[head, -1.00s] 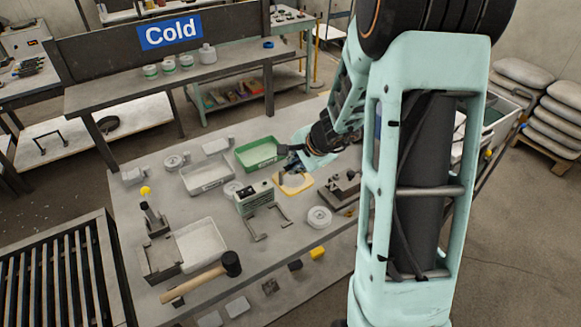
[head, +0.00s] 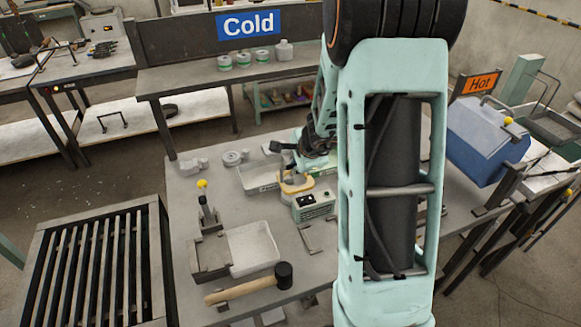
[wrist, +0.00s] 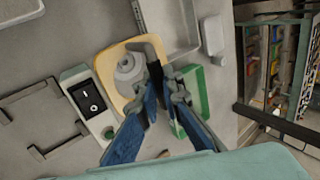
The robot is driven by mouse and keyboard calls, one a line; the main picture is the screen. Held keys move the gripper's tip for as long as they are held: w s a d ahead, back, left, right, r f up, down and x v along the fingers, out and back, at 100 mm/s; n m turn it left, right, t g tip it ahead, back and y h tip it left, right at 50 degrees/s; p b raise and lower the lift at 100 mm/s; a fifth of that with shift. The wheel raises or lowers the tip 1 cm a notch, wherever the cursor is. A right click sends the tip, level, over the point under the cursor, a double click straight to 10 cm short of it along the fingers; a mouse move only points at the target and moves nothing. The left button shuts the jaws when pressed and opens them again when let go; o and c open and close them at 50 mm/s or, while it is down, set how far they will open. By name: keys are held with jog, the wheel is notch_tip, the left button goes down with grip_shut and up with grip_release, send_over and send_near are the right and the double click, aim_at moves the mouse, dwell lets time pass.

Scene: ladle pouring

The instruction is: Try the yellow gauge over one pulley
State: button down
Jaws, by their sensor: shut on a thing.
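The yellow gauge (head: 284,189) is a flat tan-yellow piece, low over the table beside the control box. In the wrist view the gauge (wrist: 106,64) surrounds a grey round pulley (wrist: 128,68) in outline; I cannot tell whether it rests around the pulley or hovers above it. My gripper (wrist: 162,78) is shut on the gauge at its side nearest the fingers, and the fingers hide part of the grip. Another grey pulley (head: 235,158) lies farther back on the table.
A control box (head: 314,206) with a black switch stands close to the gauge. A green tray (wrist: 190,112) is beside my fingers. A mallet (head: 248,286) and a pale tray (head: 252,250) lie at the front. A blue bin (head: 486,140) stands at the right.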

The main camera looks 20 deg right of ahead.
jog(key=shift+w+a+f, duration=0.3)
jog(key=shift+w+a, duration=0.15)
jog(key=shift+f+b, duration=2.4)
jog(key=shift+f+b, duration=0.3)
jog(key=shift+b, duration=0.3)
jog(key=c, duration=2)
grip_release()
jog(key=shift+s, duration=0.1)
jog(key=shift+v, duration=6)
